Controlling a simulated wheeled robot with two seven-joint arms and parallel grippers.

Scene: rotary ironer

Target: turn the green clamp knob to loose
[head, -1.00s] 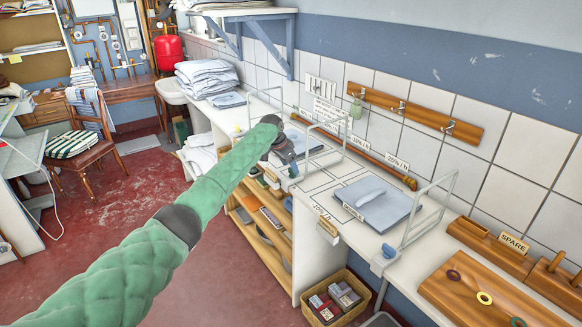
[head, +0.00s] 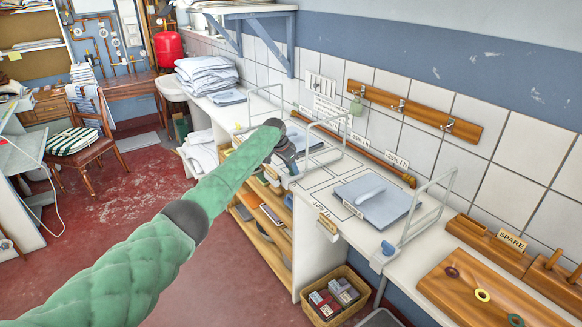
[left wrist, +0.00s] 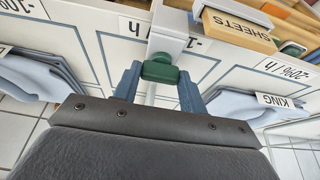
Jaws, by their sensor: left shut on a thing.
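The green clamp knob (left wrist: 160,69) shows in the left wrist view, at the end of a white clamp block (left wrist: 176,42) on the worktop's front edge. My left gripper (left wrist: 160,84) has its two blue fingers on either side of the knob and is shut on it. In the head view my left gripper (head: 290,166) is at the worktop's front edge, and the knob is hidden or too small to tell there. How far the knob is turned cannot be read. My right gripper is not in view.
Wire frames (head: 330,125) stand up from the worktop (head: 330,180) around the gripper. Another clamp with a blue knob (head: 388,249) sits to the right.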

